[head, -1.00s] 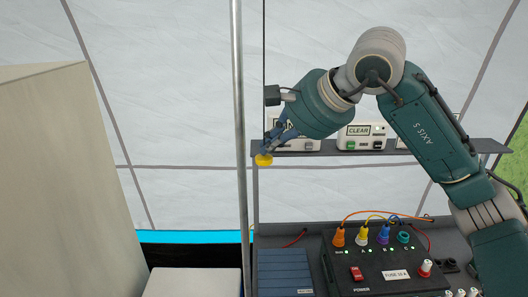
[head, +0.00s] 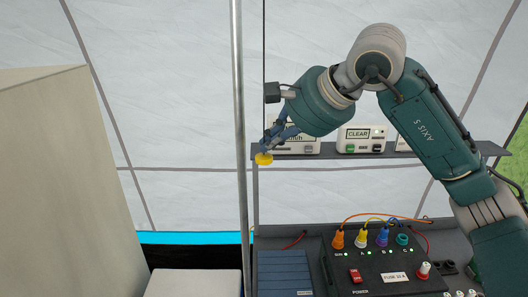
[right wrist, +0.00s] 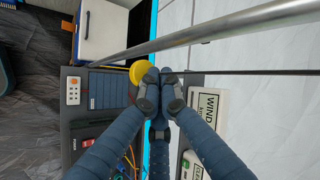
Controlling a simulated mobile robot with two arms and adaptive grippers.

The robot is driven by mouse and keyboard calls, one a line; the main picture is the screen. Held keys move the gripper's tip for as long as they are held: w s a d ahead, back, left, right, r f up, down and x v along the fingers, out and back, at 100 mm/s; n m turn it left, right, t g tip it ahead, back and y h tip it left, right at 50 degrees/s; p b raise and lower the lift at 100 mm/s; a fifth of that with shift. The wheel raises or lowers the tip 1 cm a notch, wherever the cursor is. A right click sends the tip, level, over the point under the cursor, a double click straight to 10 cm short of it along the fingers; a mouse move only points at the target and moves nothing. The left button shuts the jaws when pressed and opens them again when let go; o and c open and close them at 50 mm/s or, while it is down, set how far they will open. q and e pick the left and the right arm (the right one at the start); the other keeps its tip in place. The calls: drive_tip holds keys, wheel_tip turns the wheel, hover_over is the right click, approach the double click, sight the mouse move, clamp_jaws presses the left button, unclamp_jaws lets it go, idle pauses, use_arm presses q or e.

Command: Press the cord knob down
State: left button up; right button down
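The cord knob (head: 264,159) is a small yellow disc at the lower end of a thin dark cord, left of the shelf. My right gripper (head: 270,148) is just above the knob, its fingers pointing down and left. In the right wrist view the fingertips (right wrist: 160,80) are close together beside the cord, and the yellow knob (right wrist: 138,72) shows past them, partly hidden. The tips look to be at the knob's top; whether they touch it I cannot tell. My left gripper is in neither view.
A metal pole (head: 240,120) stands just left of the knob. A shelf (head: 330,153) with white labelled boxes (head: 361,138) is right of it. Below is a black power box (head: 385,272) with coloured plugs and cables. A large pale cabinet (head: 60,180) fills the left.

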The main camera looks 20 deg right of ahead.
sight(270, 156)
drive_tip(key=shift+r+p, duration=1.75)
drive_tip(key=shift+r, duration=0.9)
